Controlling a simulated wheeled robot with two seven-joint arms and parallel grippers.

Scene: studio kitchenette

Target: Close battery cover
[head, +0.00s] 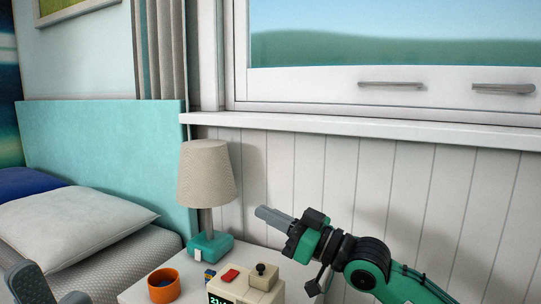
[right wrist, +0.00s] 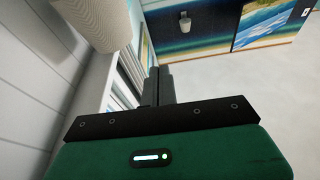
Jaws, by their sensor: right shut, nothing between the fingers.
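A cream clock (head: 245,290) with a lit digital display and a dark knob on top stands on the nightstand, cut off by the bottom edge of the head view. A small red piece (head: 229,274) lies at its upper left; I cannot tell whether it is part of the clock. I cannot make out a battery cover. My right gripper (head: 272,216) is shut and empty, above and behind the clock, pointing left. Its closed fingers also show in the right wrist view (right wrist: 160,86). My left gripper (head: 52,288) shows only as two grey fingers, apart, at the bottom left.
A lamp (head: 206,175) with a teal base stands at the back of the nightstand (head: 190,258), left of my right gripper. An orange cup (head: 163,287) and small blue and yellow pieces (head: 209,275) are near the clock. The bed is left; the panelled wall and windowsill are behind.

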